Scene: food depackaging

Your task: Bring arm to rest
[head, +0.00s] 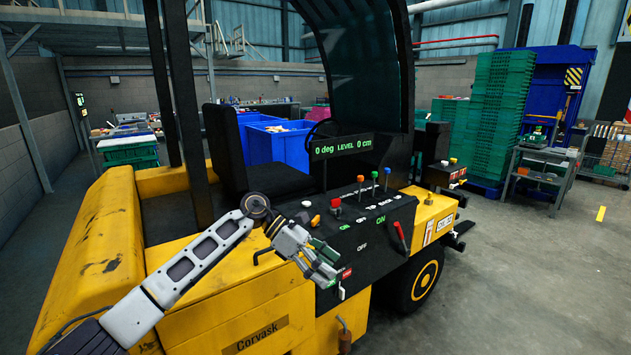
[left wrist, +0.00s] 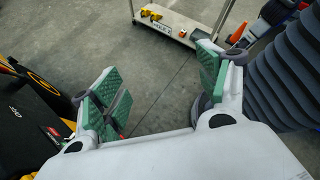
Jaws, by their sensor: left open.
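My left arm (head: 187,272) reaches in from the lower left across the yellow vehicle (head: 80,270). My left gripper (head: 335,270) hangs by the near edge of the black control panel (head: 375,240); I cannot tell whether it touches it. In the left wrist view the left gripper (left wrist: 160,88) is open, its green-padded fingers wide apart with nothing between them, over grey floor. My right gripper is in neither view.
The panel carries a red lever (head: 401,236), several coloured knobs and a display (head: 342,147) reading "0 deg LEVEL 0 cm". Green crates (head: 495,115) and a grey cart (head: 545,172) stand at the right. The floor (head: 540,270) at lower right is clear.

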